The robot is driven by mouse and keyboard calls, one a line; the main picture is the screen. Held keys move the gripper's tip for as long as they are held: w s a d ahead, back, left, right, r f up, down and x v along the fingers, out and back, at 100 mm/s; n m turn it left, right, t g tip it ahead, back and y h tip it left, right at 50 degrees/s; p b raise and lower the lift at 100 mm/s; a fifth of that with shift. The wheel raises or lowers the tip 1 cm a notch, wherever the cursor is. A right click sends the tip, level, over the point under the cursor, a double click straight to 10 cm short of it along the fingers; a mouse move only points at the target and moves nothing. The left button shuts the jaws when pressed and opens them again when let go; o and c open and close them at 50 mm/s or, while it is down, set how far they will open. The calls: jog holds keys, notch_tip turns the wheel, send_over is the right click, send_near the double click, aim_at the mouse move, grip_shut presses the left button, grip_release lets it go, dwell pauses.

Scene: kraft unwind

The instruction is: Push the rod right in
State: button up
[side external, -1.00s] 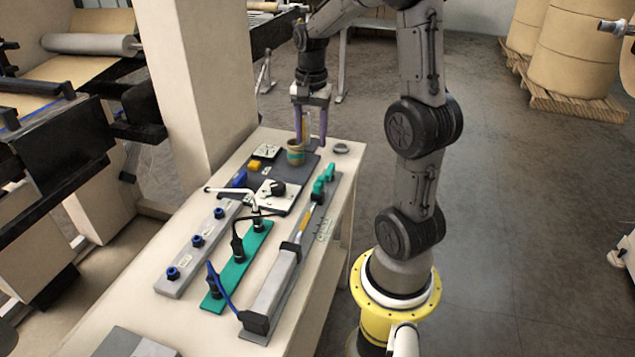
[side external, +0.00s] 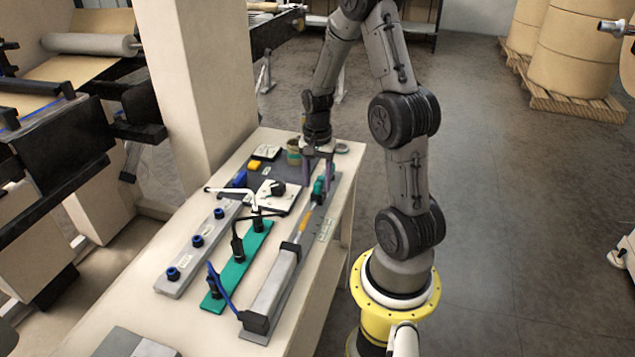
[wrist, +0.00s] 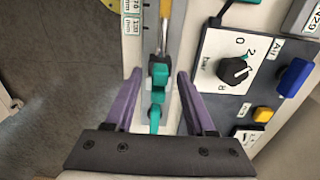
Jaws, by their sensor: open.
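The rod (side external: 305,222) is a thin shaft, part silver and part yellow, sticking out of the grey cylinder body (side external: 272,290) on the table's right side. The shaft also shows at the top of the wrist view (wrist: 165,15). A green end piece (side external: 318,189) sits at the rod's far end; in the wrist view the green piece (wrist: 158,80) stands between my fingers. My gripper (side external: 318,170) is open, pointing down, with its purple fingers on either side of the green piece. In the wrist view my gripper (wrist: 158,85) shows a gap on both sides of it.
A panel with a black dial (wrist: 232,70), a blue Air lever (wrist: 295,77) and a yellow button (wrist: 262,114) lies close beside my gripper. A cup (side external: 294,152) stands just behind. A green manifold (side external: 238,265) with hoses and a grey rail (side external: 200,250) lie left of the cylinder.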

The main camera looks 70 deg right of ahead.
jog(key=shift+f, duration=0.45)
grip_shut()
dwell(1.2)
